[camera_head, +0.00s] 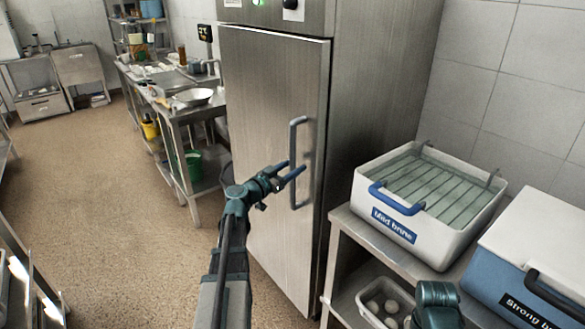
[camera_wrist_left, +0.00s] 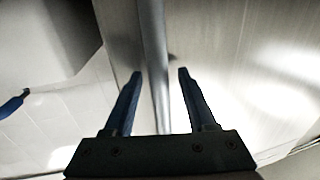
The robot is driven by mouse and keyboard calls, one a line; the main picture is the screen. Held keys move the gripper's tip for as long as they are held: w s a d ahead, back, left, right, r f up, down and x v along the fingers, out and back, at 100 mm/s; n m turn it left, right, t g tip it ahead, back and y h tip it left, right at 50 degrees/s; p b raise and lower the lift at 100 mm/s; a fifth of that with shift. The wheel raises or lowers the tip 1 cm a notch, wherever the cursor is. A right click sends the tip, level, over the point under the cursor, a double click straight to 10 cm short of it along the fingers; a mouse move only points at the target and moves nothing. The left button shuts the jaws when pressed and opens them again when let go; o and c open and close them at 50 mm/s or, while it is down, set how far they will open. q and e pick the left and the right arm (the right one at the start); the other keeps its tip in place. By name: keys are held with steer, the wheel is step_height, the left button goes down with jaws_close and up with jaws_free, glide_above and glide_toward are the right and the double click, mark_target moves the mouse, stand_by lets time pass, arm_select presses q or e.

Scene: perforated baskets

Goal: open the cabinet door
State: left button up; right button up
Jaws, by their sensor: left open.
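The steel cabinet door (camera_head: 265,110) is shut, with a grey vertical bar handle (camera_head: 298,140) near its right edge. My left gripper (camera_head: 291,171) is open at the handle, around its middle height, with its blue fingers pointing at the door. In the left wrist view, the handle (camera_wrist_left: 153,40) runs between the two open fingertips (camera_wrist_left: 160,73). I cannot tell how deep the bar sits between the fingers, and no contact is clear. My right gripper is not in view; only a teal part of my right arm shows at the bottom right.
A steel table (camera_head: 335,213) right of the cabinet holds a white "Mild brine" tub (camera_head: 447,245) and a blue "Strong brine" box (camera_head: 490,275). A workbench (camera_head: 178,113) with pans stands left of the cabinet. The brown floor (camera_head: 110,200) before the door's left side is clear.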

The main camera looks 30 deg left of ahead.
arm_select(q)
jaws_close()
stand_by(0.3)
stand_by(1.2)
